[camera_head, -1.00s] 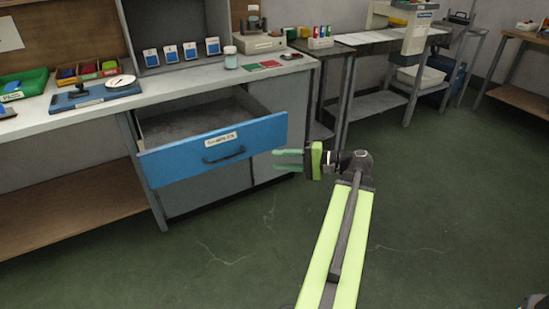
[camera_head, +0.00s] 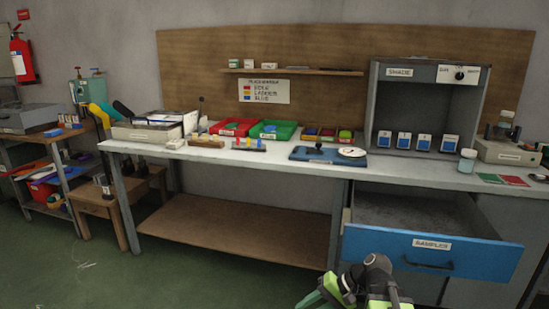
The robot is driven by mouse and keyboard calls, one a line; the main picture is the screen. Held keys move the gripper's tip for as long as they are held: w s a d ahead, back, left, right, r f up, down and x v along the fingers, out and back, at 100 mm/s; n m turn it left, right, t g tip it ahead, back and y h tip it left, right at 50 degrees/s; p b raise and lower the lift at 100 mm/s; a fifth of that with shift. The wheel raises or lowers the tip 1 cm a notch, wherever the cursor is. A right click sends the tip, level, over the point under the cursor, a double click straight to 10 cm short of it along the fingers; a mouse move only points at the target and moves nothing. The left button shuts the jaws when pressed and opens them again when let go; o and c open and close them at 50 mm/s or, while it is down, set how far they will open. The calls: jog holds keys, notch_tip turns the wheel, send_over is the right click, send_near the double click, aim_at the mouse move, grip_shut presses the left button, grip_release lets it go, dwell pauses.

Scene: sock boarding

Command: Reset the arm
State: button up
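My gripper (camera_head: 314,298) shows at the bottom edge, right of the middle, with dark joints and green parts. Its green fingers point left and appear parted, with nothing seen between them. The bottom edge cuts off part of it and most of my arm. It appears in front of the lower left corner of the open blue drawer (camera_head: 390,246); I cannot tell whether there is a gap in depth.
The drawer, labelled SAMPLES, is pulled out under the workbench (camera_head: 240,158). On the bench are a red tray (camera_head: 232,127), a green tray (camera_head: 272,130), a blue board (camera_head: 322,155) and a shade cabinet (camera_head: 378,90). Green floor (camera_head: 215,275) is clear at the lower left.

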jog(key=s+a+f+n+g+h, duration=0.1)
jog(key=s+a+f+n+h, duration=0.1)
jog(key=a+f+h, duration=0.15)
jog(key=d+f+h, duration=0.3)
jog(key=d+h, duration=0.2)
jog(key=d, duration=0.3)
notch_tip(320, 180, up, 36)
jog(key=d+n+p, duration=0.1)
jog(key=p, duration=3.5)
jog(key=shift+w+d+f, duration=0.15)
jog(key=shift+w+d, duration=0.1)
jog(key=shift+h, duration=0.25)
